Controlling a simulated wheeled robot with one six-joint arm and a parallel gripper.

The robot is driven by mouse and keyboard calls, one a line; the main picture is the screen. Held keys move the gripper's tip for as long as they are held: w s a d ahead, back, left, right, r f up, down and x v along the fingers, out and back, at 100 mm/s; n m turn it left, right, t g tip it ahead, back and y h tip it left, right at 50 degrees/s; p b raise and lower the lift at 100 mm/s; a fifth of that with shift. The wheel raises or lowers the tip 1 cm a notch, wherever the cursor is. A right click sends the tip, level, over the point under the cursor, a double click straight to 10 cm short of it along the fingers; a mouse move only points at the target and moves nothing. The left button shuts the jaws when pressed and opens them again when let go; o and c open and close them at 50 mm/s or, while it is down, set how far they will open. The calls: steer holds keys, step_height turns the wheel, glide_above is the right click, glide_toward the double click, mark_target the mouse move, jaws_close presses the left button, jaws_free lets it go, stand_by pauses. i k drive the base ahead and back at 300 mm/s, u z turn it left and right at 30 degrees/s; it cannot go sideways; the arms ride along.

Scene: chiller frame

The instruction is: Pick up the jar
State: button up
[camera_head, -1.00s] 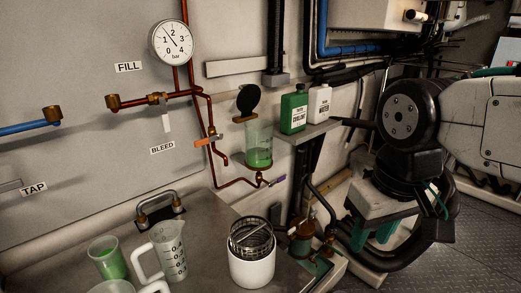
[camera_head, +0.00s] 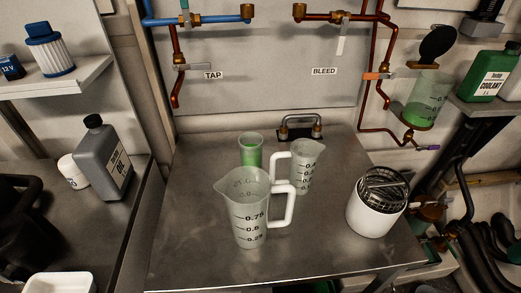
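A white cylindrical jar-like container (camera_head: 374,214) stands upright at the right of the steel worktop. A round metal wire basket or strainer (camera_head: 384,184) sits in its mouth. A green-tinted clear cup (camera_head: 250,150) stands further back. A large graduated jug (camera_head: 246,215) stands in front of it, and a smaller graduated jug (camera_head: 302,168) stands between and behind. Both jugs look empty. No label tells which vessel is the jar. My gripper is not in view.
The steel worktop (camera_head: 190,240) is clear at its left and front. A metal handle-like fitting (camera_head: 302,127) is at its back. Copper pipes and a reservoir with green liquid (camera_head: 426,103) hang at the right. Left are a grey oil bottle (camera_head: 103,160) and a white tub (camera_head: 60,284).

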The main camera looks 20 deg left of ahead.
mark_target(251, 144)
steer(key=z, duration=0.55)
steer(key=k, duration=1.25)
steer(key=u, duration=0.35)
steer(key=i, duration=0.7)
steer(key=u, duration=0.9)
steer(key=i, duration=0.65)
steer(key=u, duration=0.15)
